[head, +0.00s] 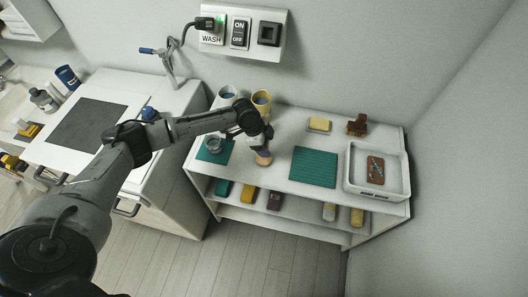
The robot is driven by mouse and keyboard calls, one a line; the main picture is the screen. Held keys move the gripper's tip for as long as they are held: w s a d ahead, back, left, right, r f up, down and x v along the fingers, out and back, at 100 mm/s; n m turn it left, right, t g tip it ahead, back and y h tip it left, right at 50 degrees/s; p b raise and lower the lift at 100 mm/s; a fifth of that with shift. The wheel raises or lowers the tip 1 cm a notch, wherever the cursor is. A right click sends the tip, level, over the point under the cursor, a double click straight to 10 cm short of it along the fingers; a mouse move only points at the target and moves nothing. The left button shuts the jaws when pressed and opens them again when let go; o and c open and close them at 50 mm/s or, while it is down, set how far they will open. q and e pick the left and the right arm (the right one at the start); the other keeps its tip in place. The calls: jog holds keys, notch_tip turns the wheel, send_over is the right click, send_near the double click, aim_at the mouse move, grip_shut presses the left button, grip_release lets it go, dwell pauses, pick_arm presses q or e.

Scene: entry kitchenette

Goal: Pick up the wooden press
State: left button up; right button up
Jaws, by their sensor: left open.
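My left arm reaches in from the left over the white shelf unit. My left gripper (263,146) points down, open, directly above a small tan, wooden-looking piece (264,158) on the top shelf. The gripper hides the upper part of this piece, and I cannot tell whether the fingers touch it. A dark brown, wooden-looking block-like thing (357,125) stands at the back right of the same shelf. I cannot tell for certain which of the two is the wooden press. My right gripper is not in view.
On the white shelf unit (280,187), a glass jar (214,145) and two mugs stand left of the gripper. A green ribbed mat (314,167), a yellow block on a dish (319,125) and a white tray (349,183) with a brown piece lie to the right. Several small items fill the lower shelf.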

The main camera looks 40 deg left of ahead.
pick_arm(q)
jog(key=shift+c, duration=0.3)
grip_shut()
dwell(0.4)
